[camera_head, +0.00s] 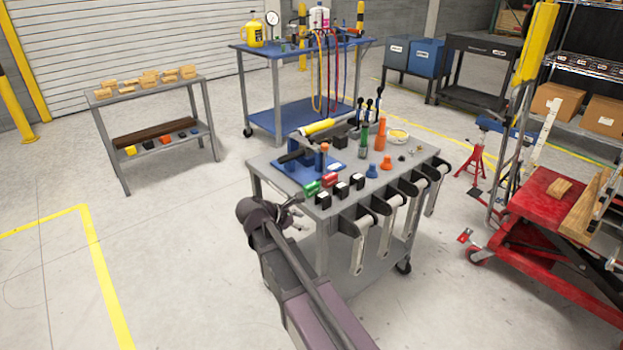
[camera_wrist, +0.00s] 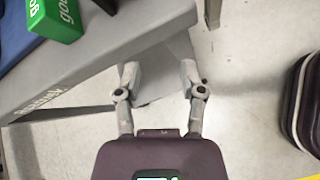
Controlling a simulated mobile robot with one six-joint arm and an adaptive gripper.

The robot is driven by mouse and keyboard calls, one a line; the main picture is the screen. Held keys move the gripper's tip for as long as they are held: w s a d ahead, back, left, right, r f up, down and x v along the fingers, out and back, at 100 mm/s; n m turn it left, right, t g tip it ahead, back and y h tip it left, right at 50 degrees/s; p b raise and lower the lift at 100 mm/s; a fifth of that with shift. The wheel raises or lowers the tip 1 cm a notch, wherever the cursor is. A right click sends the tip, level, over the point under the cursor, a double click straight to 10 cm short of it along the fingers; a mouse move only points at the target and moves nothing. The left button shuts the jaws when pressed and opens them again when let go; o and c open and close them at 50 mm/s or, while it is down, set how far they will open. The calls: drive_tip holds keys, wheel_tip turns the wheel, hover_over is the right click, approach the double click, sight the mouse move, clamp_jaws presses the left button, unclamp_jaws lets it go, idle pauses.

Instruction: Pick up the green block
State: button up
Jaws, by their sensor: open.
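The green block (camera_head: 312,188) lies at the near left edge of the grey cart top (camera_head: 273,164), beside a red block. In the wrist view the green block (camera_wrist: 57,19) is at the top left, with white lettering on it, and is cut off by the frame edge. My gripper (camera_wrist: 160,72) is open and empty, with its fingers apart over the cart's edge and the floor. In the head view my gripper (camera_head: 291,203) is just in front of the cart's near left corner, close to the green block but apart from it.
A red block (camera_head: 329,180) and black blocks (camera_head: 341,188) stand close by the green block. The floor at left is clear.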

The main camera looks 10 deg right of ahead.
sight(305, 189)
drive_tip(key=w+a+r+n+t+h+p, duration=0.2)
drive_tip(key=w+a+r+n, duration=0.3)
drive_tip(key=r, duration=0.3)
drive_tip(key=shift+r+p, duration=0.15)
drive_tip(key=shift+p, duration=0.45)
drive_tip(key=b+x, duration=0.3)
drive_tip(key=x, duration=0.4)
drive_tip(key=shift+w+d+f, duration=0.1)
drive_tip(key=shift+d+f, duration=0.1)
drive_tip(key=shift+d, duration=0.05)
drive_tip(key=shift+w+d+f, duration=0.1)
drive_tip(key=shift+w+d, duration=0.1)
drive_tip(key=shift+d, duration=0.2)
drive_tip(key=shift+d, duration=0.1)
drive_tip(key=shift+b+x, duration=0.95)
drive_tip(key=shift+x, duration=1.6)
drive_tip(key=shift+r, duration=0.2)
